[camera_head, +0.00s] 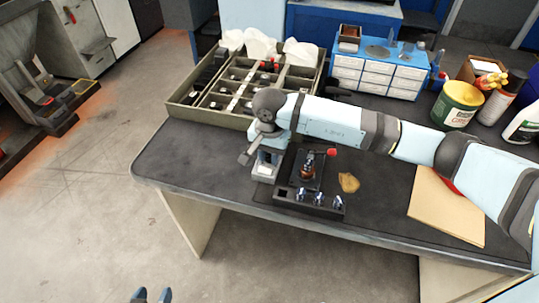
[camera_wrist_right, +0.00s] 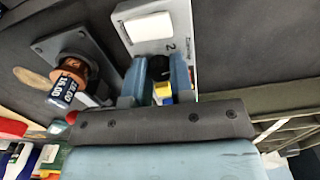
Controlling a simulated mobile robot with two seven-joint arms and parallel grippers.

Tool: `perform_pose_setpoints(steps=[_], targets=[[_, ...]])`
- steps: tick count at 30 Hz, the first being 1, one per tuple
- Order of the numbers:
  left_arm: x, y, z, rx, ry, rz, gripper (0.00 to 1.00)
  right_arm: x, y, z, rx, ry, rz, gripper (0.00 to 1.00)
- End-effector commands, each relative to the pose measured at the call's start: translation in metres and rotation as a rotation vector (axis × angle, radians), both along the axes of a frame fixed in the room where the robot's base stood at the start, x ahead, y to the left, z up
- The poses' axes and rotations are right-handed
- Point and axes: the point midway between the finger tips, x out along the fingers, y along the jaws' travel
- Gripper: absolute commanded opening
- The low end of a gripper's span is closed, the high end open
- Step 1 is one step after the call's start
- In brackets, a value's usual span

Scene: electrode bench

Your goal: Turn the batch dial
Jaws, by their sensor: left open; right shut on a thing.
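The batch dial (camera_wrist_right: 159,68) is a dark round knob on a light grey panel (camera_wrist_right: 128,12) with a white rectangle and small printing. My right gripper (camera_wrist_right: 157,80) is shut on the dial, with one blue finger on each side of it. In the head view my right gripper (camera_head: 268,156) points down at the small panel (camera_head: 264,172) on the bench, and the dial is hidden there by the gripper. My left gripper (camera_head: 152,296) is open and empty at the bottom edge, in front of the bench over the floor.
A black fixture (camera_head: 310,199) with several knobs and a copper-coloured piece (camera_head: 307,171) stands right beside the panel. A compartment tray (camera_head: 182,117) lies behind. A tan folder (camera_head: 447,215) and a tub (camera_head: 456,105) are to the right. The bench's left front corner is clear.

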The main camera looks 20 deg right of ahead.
Motion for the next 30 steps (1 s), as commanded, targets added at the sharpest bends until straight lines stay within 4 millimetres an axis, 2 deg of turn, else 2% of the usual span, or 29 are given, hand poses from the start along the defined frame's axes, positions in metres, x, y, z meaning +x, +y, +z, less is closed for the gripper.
perform_pose_setpoints(steps=[12, 29, 30], targets=[[0.0009, -0.0012, 0.0020, -0.008, -0.010, -0.001, 0.52, 0.0000, -0.0002, -0.0002, 0.000, 0.000, -0.202, 0.00], [0.0003, -0.0013, 0.0004, -0.007, -0.009, -0.003, 0.52, 0.0000, -0.0001, 0.0001, 0.000, 0.000, -0.232, 0.00], [0.0003, -0.0013, 0.0004, -0.006, -0.009, -0.002, 0.52, 0.0000, -0.0001, 0.0001, 0.000, 0.000, -0.232, 0.31]])
